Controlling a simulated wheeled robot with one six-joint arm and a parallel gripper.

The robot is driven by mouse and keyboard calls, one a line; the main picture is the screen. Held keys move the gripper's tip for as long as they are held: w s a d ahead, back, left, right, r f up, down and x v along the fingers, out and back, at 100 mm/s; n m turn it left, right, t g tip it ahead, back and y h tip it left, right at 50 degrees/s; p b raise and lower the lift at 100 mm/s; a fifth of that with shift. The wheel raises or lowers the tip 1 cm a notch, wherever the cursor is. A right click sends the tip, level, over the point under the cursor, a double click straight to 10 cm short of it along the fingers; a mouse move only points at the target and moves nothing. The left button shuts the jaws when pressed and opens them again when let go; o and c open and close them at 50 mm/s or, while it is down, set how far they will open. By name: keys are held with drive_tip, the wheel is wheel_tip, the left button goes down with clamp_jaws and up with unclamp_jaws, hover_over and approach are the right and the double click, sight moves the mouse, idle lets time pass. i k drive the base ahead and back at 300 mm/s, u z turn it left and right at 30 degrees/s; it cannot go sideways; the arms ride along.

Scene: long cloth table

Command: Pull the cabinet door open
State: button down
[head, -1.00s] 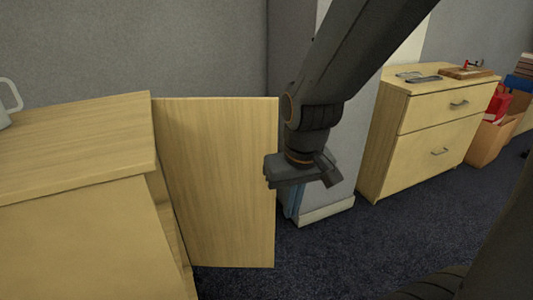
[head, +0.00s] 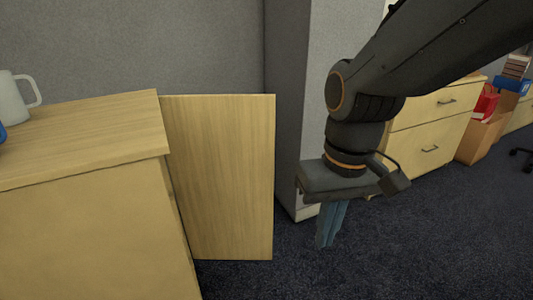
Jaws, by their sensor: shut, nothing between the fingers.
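The cabinet door (head: 222,180) is a pale wood panel. It stands swung out from the right side of the wooden cabinet (head: 85,235), and its broad face shows. My gripper (head: 328,240) hangs with its blue-grey fingers pointing down, to the right of the door's free edge and apart from it. The fingers are together and hold nothing. No handle shows on the visible face of the door, and the cabinet's inside is hidden.
A white mug (head: 15,98) stands on the cabinet top at the left. A grey pillar (head: 312,100) is behind my gripper. A drawer unit (head: 430,125) and a box with red things (head: 482,130) stand at the right. Dark carpet (head: 440,240) is clear at the lower right.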

sight(221, 159)
drive_tip(key=k, duration=0.35)
drive_tip(key=u, duration=0.75)
drive_tip(key=i, duration=0.5)
